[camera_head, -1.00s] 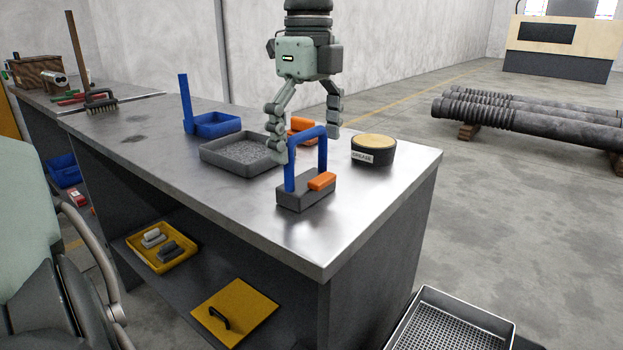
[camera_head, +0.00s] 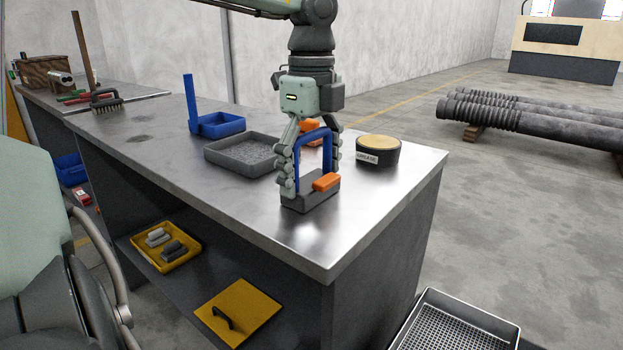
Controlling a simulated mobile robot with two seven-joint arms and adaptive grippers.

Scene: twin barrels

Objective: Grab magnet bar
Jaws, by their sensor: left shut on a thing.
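The magnet bar (camera_head: 304,200) is a dark grey block with a blue arched handle and an orange tab on its near right side. It sits on the metal workbench (camera_head: 372,205) near the front right end. My left gripper (camera_head: 309,165) comes down from above, its fingers on both sides of the blue handle. It is shut on the magnet bar. The right gripper does not show.
A grey tray of granules (camera_head: 217,158) stands just left of the magnet bar, with a blue tray (camera_head: 222,125) behind it. A round grease tin (camera_head: 377,152) stands to the right. An orange object (camera_head: 311,125) lies behind the gripper. The bench's front corner is clear.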

